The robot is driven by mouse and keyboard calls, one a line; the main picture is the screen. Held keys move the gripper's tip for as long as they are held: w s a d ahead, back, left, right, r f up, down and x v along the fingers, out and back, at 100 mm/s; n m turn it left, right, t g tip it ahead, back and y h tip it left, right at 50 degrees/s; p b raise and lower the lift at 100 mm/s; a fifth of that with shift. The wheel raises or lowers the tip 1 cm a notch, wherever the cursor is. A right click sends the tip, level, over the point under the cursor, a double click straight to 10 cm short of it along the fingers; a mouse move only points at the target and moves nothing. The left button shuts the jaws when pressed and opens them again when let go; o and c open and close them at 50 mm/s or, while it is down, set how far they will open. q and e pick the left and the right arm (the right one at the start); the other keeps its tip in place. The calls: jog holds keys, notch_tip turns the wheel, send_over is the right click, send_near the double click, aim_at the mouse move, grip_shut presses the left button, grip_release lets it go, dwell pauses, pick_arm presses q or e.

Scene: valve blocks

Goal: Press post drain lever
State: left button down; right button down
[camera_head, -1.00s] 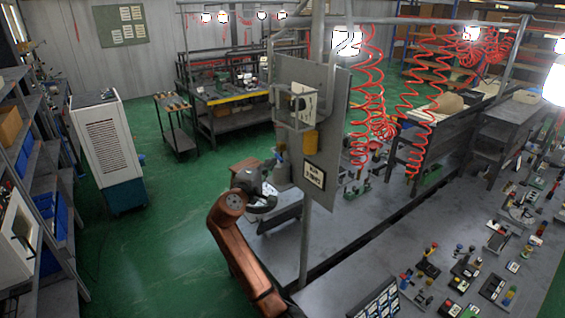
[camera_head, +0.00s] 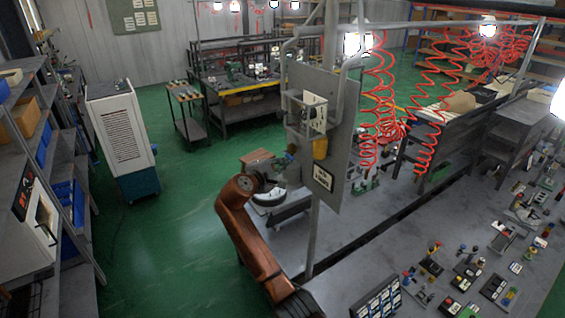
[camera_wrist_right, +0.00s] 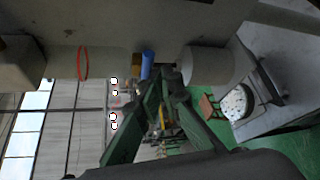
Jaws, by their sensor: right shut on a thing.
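The grey post panel (camera_head: 345,135) stands upright on a pole, with a white box and a yellow container on its near face. My right gripper (camera_head: 291,158) is at the panel's lower left, close under these fittings. In the right wrist view a short blue lever (camera_wrist_right: 147,65) hangs from the pipe fittings, between two pale cylinders. The dark green fingers of my right gripper (camera_wrist_right: 164,80) meet at its lower end and are shut there. The fingertips partly hide the contact. My left gripper is not in view.
A grey workbench (camera_head: 360,255) runs behind and right of the post, with several small valve and switch blocks at right. Red coiled hoses (camera_head: 380,110) hang right of the panel. A white cabinet (camera_head: 122,135) stands at left. Green floor between is clear.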

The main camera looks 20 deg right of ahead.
jog(key=shift+d+r, duration=0.1)
jog(key=shift+r, duration=0.5)
notch_tip(320, 180, down, 5)
jog(key=a+b, duration=0.1)
jog(key=b, duration=0.1)
jog(key=s+a+r+b, duration=0.2)
jog(key=a+r, duration=0.3)
jog(key=a, duration=0.3)
jog(key=shift+s+b, duration=0.3)
jog(key=shift+b, duration=0.35)
jog(key=shift+a, duration=0.15)
